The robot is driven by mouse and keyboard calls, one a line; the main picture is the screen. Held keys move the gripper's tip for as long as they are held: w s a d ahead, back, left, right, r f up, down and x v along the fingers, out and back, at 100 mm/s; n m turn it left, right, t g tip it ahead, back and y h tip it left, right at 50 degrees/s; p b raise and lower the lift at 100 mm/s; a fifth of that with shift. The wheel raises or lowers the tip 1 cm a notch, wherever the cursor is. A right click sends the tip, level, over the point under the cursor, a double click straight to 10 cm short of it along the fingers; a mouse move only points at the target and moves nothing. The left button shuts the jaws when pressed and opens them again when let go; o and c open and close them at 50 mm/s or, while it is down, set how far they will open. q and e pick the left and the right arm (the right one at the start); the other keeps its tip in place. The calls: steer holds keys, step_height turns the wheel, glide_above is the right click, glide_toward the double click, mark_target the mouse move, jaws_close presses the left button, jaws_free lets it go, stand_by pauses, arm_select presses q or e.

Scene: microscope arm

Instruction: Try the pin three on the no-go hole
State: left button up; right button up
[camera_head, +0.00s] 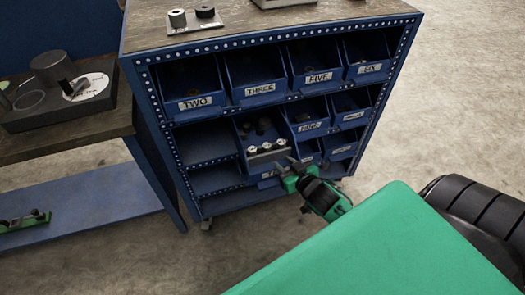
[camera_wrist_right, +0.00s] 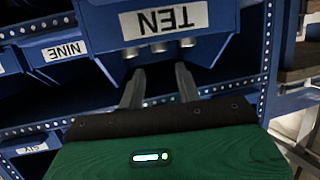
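My right gripper (camera_head: 293,167) is open and empty in front of the cabinet's lower bins. In the right wrist view its two fingers (camera_wrist_right: 160,88) are apart, pointing at a blue bin (camera_wrist_right: 225,45) labelled TEN, which appears upside down. Three short silver pins (camera_head: 266,147) stand in a row at the front of a bin; silver pin ends also show in the right wrist view (camera_wrist_right: 160,46), just beyond the fingertips. I cannot tell which is pin three. A light plate with two short cylinders (camera_head: 205,11) lies on the cabinet top; no no-go marking is readable. My left gripper is not in view.
The blue cabinet (camera_head: 148,95) holds labelled bins, including THREE (camera_head: 261,90) and FIVE (camera_head: 318,77). A workbench (camera_head: 60,145) at left carries a dark base with a white disc (camera_head: 92,87). A green holder (camera_head: 24,221) sits on its lower shelf.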

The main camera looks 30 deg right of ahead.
mark_target(268, 147)
steer(key=x, duration=0.5)
steer(key=shift+r+x, duration=0.15)
steer(key=shift+x, duration=1.2)
steer(key=shift+r+x, duration=0.2)
steer(key=shift+x, duration=1.2)
steer(key=shift+d, duration=0.1)
steer(key=shift+c, duration=0.2)
steer(key=shift+w, duration=0.1)
jaws_close()
